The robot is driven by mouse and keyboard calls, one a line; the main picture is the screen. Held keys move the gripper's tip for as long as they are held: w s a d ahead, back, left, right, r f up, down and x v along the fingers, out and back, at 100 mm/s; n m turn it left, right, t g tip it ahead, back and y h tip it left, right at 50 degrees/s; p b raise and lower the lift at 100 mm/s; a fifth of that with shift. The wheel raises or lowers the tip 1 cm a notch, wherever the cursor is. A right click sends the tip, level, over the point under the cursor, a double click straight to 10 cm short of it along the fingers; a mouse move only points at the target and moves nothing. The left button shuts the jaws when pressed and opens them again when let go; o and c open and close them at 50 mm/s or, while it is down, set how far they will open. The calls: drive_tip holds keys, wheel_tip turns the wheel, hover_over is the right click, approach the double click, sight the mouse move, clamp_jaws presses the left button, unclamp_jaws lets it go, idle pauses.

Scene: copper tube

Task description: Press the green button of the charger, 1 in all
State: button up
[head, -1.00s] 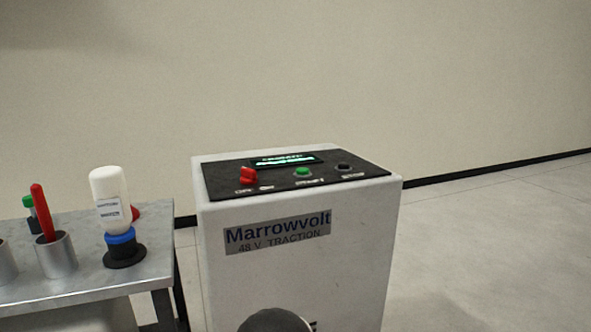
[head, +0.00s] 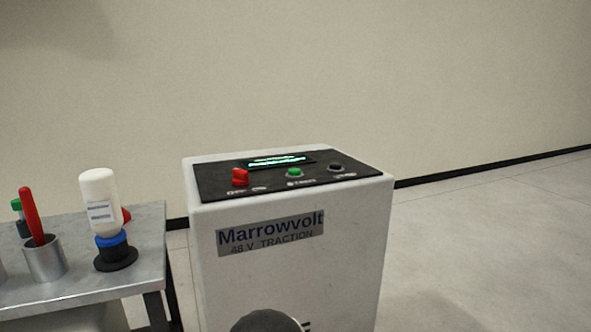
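The charger (head: 345,225) is a white box labelled Marrowvolt, standing in the middle of the head view. Its dark top panel (head: 270,184) carries a lit display (head: 278,161), a red switch (head: 240,177), a green button (head: 295,172) and a black button (head: 336,167). The green button sits between the red switch and the black button, and nothing covers it. A dark round shape at the bottom edge hides part of the charger's front; I cannot tell what it is. My gripper is not in view.
A grey metal table (head: 90,280) stands left of the charger. It bears a white bottle (head: 100,203) above a blue and black base (head: 114,253), and a metal cup (head: 45,260) with a red stick (head: 31,214). The floor (head: 480,260) to the right is clear.

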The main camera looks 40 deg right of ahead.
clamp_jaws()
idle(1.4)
